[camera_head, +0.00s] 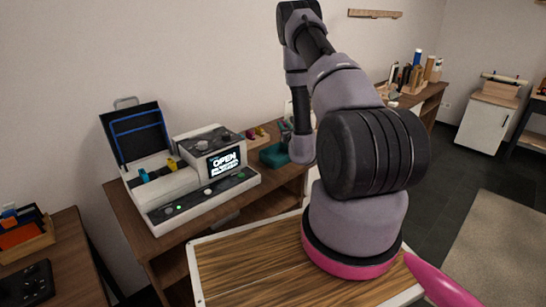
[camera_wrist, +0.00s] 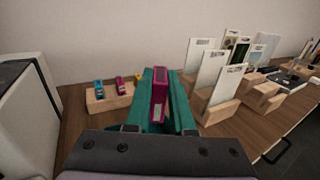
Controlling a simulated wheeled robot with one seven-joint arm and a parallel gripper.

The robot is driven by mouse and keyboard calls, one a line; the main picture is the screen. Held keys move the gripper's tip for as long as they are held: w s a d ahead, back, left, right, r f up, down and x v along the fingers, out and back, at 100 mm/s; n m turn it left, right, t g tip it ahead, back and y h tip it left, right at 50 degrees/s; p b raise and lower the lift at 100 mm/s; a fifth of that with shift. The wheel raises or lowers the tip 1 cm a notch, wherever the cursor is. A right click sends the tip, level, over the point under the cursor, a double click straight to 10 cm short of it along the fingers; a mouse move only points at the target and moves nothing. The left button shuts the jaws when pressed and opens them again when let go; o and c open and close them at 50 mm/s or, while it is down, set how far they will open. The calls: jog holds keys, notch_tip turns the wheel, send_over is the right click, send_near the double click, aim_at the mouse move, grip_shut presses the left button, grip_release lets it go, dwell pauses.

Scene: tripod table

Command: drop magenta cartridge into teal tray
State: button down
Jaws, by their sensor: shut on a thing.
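The magenta cartridge (camera_wrist: 159,84) stands upright at the middle of the wrist view, with a pale label on its near face. My gripper (camera_wrist: 160,103) is shut on it. Teal surfaces flank the cartridge on both sides there; I cannot clearly separate fingers from tray. In the head view the teal tray (camera_head: 272,156) sits on the wooden desk right of the white machine, partly hidden by my arm. My gripper end is close above or at the tray. The gap between cartridge and tray cannot be told.
A wooden holder (camera_wrist: 109,97) with small blue and magenta cartridges stands left of the tray. White cards in wooden stands (camera_wrist: 221,96) rise close on the right. The white machine (camera_head: 196,174) with a lit screen occupies the desk's left part.

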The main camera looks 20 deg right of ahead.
jog(key=shift+f, duration=2.3)
jog(key=c, duration=0.7)
grip_release()
jog(key=shift+s, duration=0.1)
jog(key=s+a, duration=0.1)
jog(key=s, duration=0.9)
jog(key=shift+s+a, duration=0.15)
jog(key=shift+s, duration=0.2)
